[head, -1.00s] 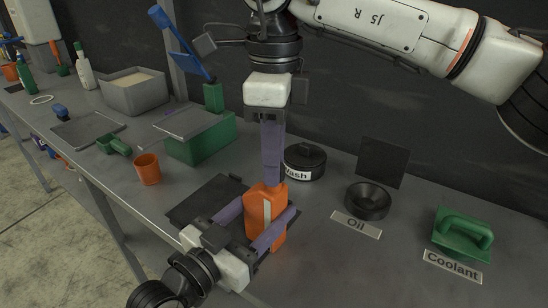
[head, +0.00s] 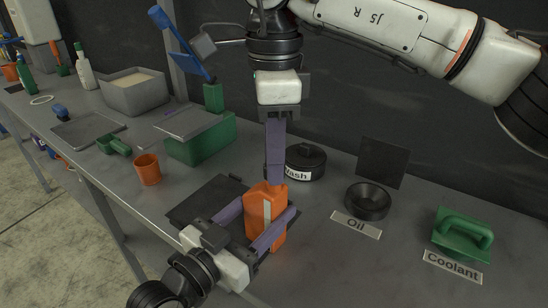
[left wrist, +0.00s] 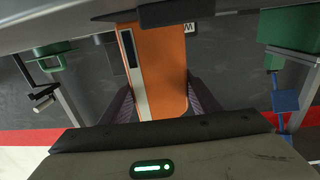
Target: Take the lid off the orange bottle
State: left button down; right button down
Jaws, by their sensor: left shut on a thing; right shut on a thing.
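The orange bottle (head: 266,213) stands upright on the bench, with a pale stripe down its side. My left gripper (head: 268,227) is shut on the bottle's body, one finger on each side. The bottle (left wrist: 163,70) also fills the middle of the left wrist view, between the two fingers. My right gripper (head: 276,178) points straight down over the bottle's top, its fingers closed together at the cap. The lid is hidden by these fingers, so I cannot tell whether it is loose.
Behind stand a black round container (head: 306,162) labelled Wash, a black Oil dish (head: 368,201) and a green handled lid (head: 463,235) by the Coolant label. An orange cup (head: 147,169) and a green bin (head: 201,141) are to the left. The front right bench is clear.

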jog(key=shift+r, duration=0.95)
jog(key=shift+r, duration=2)
pick_arm(q)
jog(key=c, duration=0.6)
grip_release()
jog(key=shift+o, duration=0.2)
